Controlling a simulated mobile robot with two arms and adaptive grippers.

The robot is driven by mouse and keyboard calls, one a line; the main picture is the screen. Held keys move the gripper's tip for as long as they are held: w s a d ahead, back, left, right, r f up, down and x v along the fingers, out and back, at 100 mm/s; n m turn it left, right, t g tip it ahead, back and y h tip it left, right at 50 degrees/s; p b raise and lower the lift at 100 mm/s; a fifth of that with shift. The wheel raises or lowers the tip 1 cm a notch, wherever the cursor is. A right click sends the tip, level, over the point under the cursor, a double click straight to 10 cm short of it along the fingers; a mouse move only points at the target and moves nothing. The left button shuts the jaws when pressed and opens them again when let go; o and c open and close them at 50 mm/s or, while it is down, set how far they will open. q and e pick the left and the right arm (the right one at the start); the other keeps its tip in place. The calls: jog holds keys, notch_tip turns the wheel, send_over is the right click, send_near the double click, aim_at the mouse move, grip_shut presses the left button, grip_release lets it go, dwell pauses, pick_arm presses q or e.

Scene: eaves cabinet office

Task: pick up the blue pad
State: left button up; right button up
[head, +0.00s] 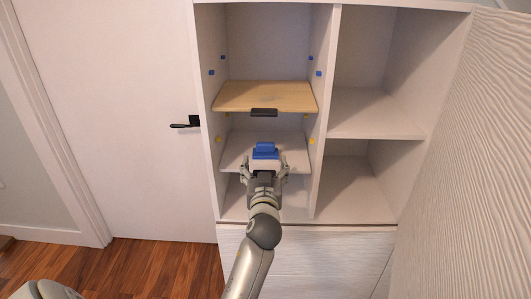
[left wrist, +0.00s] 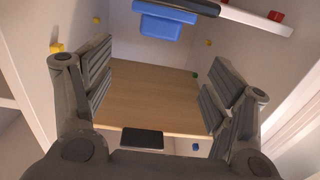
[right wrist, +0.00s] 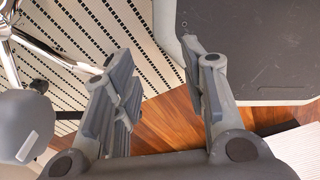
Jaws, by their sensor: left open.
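The blue pad (head: 265,148) shows in the head view in front of the lower white shelf, just beyond my left gripper (head: 265,172). In the head view the gripper hides what is under the pad. My right gripper (right wrist: 168,85) is open and empty, away from the cabinet.
A wooden shelf (head: 240,96) with a black piece (head: 264,112) on its front edge is above the left gripper. Cabinet walls with small coloured pegs flank it. A textured panel (head: 490,150) stands at the right. A dark chair-like surface (right wrist: 270,45) is near my right gripper.

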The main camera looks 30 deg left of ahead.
aim_at(265, 146)
pick_arm(q)
jog(key=x, duration=0.5)
jog(key=shift+p, duration=0.35)
jog(key=shift+p+x, duration=0.6)
jog(key=shift+x, duration=2)
jog(key=shift+d+f, duration=0.1)
jog(key=shift+f, duration=0.05)
jog(key=shift+c, duration=0.2)
jog(key=c, duration=1.1)
